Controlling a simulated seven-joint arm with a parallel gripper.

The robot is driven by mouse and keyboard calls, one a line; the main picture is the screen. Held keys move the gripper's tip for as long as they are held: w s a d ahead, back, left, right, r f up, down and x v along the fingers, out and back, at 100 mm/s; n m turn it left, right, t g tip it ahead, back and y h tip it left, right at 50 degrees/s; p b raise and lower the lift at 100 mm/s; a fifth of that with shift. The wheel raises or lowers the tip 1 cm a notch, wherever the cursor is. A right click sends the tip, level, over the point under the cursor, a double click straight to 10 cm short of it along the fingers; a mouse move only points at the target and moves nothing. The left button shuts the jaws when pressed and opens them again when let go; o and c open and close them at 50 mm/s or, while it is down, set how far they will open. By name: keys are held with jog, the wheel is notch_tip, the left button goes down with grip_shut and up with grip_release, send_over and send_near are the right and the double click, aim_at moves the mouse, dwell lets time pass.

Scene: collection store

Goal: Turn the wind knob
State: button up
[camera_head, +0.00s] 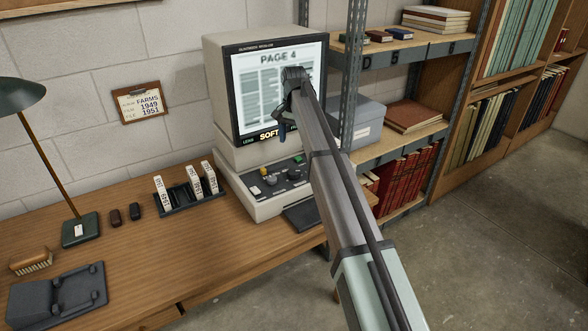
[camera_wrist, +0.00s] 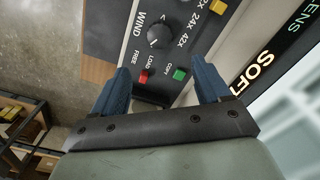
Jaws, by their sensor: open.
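The wind knob (camera_wrist: 160,34) is a round black dial with a pale pointer mark, on the dark control panel of the microfilm reader. The word WIND is printed beside it. In the wrist view my gripper (camera_wrist: 162,82) is open, with its two blue fingers apart and nothing between their tips. The knob is beyond the fingertips, roughly in line with the gap, and no contact shows. In the head view my gripper (camera_head: 282,128) hangs in front of the reader's screen (camera_head: 250,90), above the control panel (camera_head: 268,184). The screen reads PAGE 4.
A red button (camera_wrist: 142,76) and a green button (camera_wrist: 179,74) sit close to the knob. A rack of white film boxes (camera_head: 187,192) stands left of the reader. A metal shelf post (camera_head: 349,80) is close to my arm. The desk's middle (camera_head: 150,255) is clear.

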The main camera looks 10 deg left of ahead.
aim_at(294, 171)
notch_tip(294, 171, down, 13)
jog(key=shift+r, duration=0.15)
dwell(0.4)
jog(key=c, duration=1)
jog(key=shift+c, duration=0.2)
